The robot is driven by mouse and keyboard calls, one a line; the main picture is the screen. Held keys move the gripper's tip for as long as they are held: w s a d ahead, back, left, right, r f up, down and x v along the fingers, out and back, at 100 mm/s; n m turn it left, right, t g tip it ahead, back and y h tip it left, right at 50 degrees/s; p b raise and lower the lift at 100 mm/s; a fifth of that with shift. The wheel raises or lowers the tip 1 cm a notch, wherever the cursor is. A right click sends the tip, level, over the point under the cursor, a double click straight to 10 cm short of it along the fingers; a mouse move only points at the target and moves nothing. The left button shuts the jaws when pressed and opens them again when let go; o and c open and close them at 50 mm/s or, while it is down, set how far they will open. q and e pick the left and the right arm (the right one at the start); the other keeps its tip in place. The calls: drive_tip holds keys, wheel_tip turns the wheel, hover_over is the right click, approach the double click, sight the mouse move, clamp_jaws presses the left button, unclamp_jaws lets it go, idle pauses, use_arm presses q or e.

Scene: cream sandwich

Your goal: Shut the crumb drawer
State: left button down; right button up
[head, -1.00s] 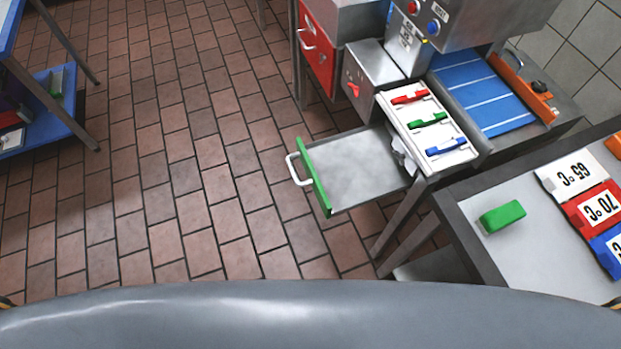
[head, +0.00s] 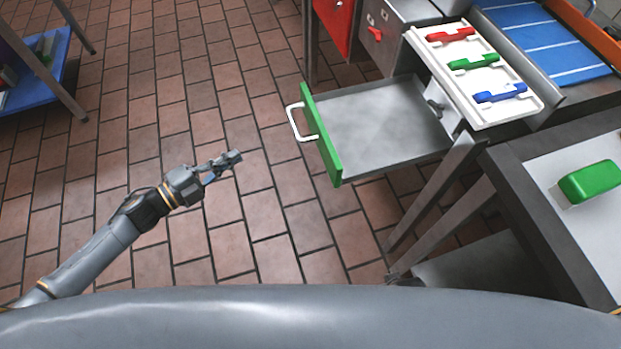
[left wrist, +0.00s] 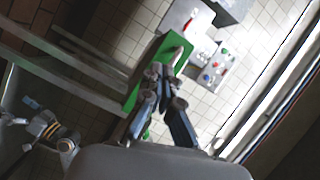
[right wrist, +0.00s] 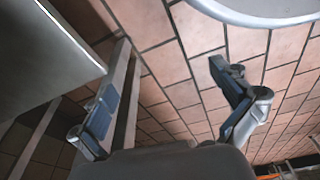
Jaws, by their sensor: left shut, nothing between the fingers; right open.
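The crumb drawer (head: 385,125) is a grey tray pulled far out, with a green front (head: 322,138) and a white handle (head: 297,122). My left gripper (head: 236,158) is shut and empty, left of the handle and apart from it in the head view. In the left wrist view its closed fingers (left wrist: 167,80) overlap a green panel (left wrist: 150,72), which looks like the drawer front; I cannot tell the gap. My right gripper (right wrist: 160,88) is open and empty in the right wrist view, with floor tiles behind its fingers.
A white panel with red, green and blue handles (head: 475,65) stands right of the drawer. A grey-topped table (head: 540,160) with a green block (head: 590,182) is at the right. A blue-shelved rack (head: 40,75) stands far left. Tiled floor left of the drawer is clear.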

use_arm(q)
drive_tip(key=s+d+r+m+g+h+b, duration=0.3)
drive_tip(key=s+d+m+g+h, duration=0.15)
drive_tip(key=s+m, duration=0.25)
approach(325, 158)
drive_tip(key=shift+g+y, duration=0.35)
drive_tip(key=x, duration=0.7)
drive_tip(key=shift+w+r, duration=0.15)
drive_tip(key=shift+r, duration=0.25)
use_arm(e)
drive_tip(key=shift+w+f, duration=0.8)
drive_tip(key=shift+f, duration=0.3)
use_arm(q)
drive_tip(key=shift+a, duration=0.1)
drive_tip(key=shift+p, duration=0.3)
